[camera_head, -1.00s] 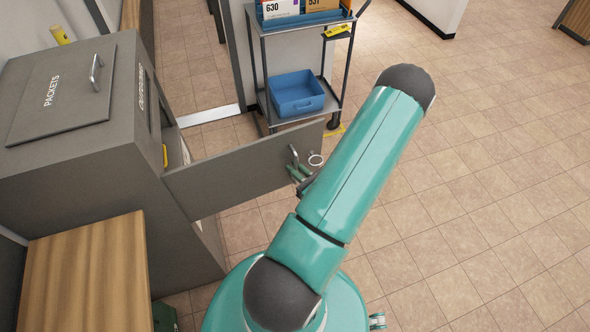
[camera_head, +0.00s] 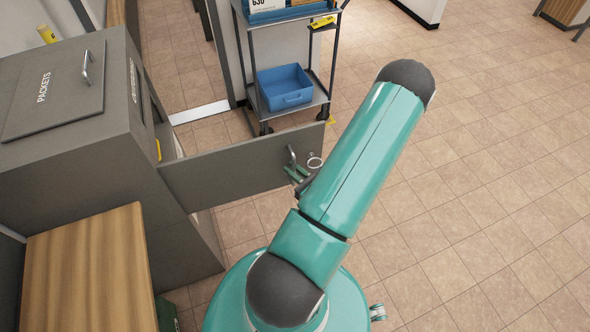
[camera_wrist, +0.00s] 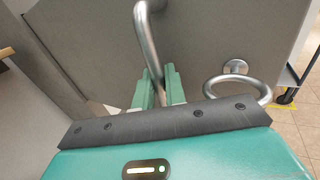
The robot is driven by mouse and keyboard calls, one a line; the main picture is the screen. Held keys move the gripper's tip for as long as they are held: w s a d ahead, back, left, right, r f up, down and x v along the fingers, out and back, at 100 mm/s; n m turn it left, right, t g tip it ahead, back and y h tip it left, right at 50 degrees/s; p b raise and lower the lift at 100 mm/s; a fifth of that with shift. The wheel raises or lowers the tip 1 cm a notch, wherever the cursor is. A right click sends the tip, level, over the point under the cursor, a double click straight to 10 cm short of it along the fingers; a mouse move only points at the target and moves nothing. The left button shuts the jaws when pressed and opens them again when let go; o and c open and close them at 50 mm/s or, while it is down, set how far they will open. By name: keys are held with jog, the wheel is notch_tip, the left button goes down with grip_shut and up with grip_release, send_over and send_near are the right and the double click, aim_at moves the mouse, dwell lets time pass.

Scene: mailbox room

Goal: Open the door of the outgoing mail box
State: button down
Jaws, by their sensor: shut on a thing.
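The outgoing mail box (camera_head: 120,150) is a grey cabinet at the left of the head view. Its door (camera_head: 230,170) stands swung wide open, reaching out to the right from the box. The door's bar handle (camera_head: 292,157) is near its free end, and it also shows large in the wrist view (camera_wrist: 149,45). My gripper (camera_head: 297,172) is at the handle, partly hidden by my arm in the head view. In the wrist view its green fingers (camera_wrist: 157,88) are shut on the lower part of the handle. A metal ring (camera_wrist: 238,88) sits on the door right of the fingers.
A wheeled cart (camera_head: 290,100) with a blue bin (camera_head: 285,87) stands behind the door's free end. A wooden cabinet (camera_head: 85,270) is at the front left. The tiled floor (camera_head: 480,180) to the right is clear.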

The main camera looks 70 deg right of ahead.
jog(key=shift+w+a, duration=0.1)
jog(key=shift+w, duration=0.05)
jog(key=c, duration=1.5)
grip_release()
jog(key=shift+c, duration=0.2)
jog(key=shift+s, duration=0.2)
jog(key=v, duration=1.3)
jog(key=shift+s, duration=0.3)
